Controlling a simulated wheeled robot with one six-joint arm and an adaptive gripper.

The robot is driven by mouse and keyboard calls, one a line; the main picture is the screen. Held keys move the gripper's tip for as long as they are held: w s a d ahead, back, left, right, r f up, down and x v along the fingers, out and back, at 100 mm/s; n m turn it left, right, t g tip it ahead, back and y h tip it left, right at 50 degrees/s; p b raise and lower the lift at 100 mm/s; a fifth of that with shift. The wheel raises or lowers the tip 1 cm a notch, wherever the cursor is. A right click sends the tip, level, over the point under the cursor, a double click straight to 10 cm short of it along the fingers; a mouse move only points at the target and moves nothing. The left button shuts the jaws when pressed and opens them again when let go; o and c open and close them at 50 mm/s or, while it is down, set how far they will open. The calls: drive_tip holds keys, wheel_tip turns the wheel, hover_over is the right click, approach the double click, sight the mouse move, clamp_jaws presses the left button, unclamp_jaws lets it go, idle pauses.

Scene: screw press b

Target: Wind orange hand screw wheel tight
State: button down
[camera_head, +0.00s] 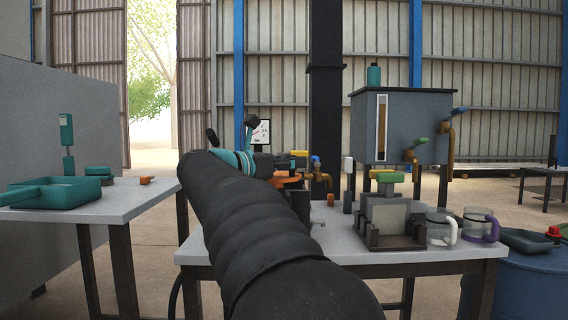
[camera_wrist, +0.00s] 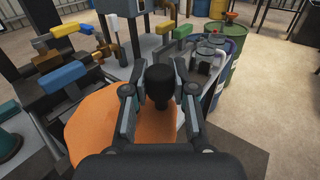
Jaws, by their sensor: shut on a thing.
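The orange hand screw wheel (camera_wrist: 92,122) fills the lower left of the wrist view as a flat disc. A black knob (camera_wrist: 158,80) stands up near its edge. My gripper (camera_wrist: 159,92) has one finger on each side of the knob and is shut on it. In the head view a strip of the orange wheel (camera_head: 287,180) shows just past the end of my arm on the middle table. My arm hides most of the wheel and the press there.
A grey tank (camera_head: 402,125) with taps stands behind the middle table (camera_head: 440,256). On the table are a dark block fixture (camera_head: 392,222) and clear mugs (camera_head: 478,226). A left table (camera_head: 95,207) holds a teal tray. A blue drum (camera_head: 515,290) stands at right.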

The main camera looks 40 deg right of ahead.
drive_tip(key=m+g, duration=0.1)
drive_tip(key=g, duration=0.1)
drive_tip(key=a+m+g, duration=0.1)
drive_tip(key=m+g, duration=0.1)
drive_tip(key=g, duration=0.1)
drive_tip(key=shift+a+m+g+y+p, duration=0.2)
drive_tip(key=shift+m+g+y+p, duration=0.1)
drive_tip(key=shift+y, duration=0.1)
drive_tip(key=shift+a+m+g+y+p, duration=0.3)
drive_tip(key=shift+m+g+y, duration=0.25)
drive_tip(key=shift+m+g, duration=0.4)
drive_tip(key=shift+a+m+g+y+p, duration=0.25)
drive_tip(key=shift+m+g+y, duration=0.35)
drive_tip(key=shift+g, duration=0.65)
drive_tip(key=c, duration=0.9)
unclamp_jaws()
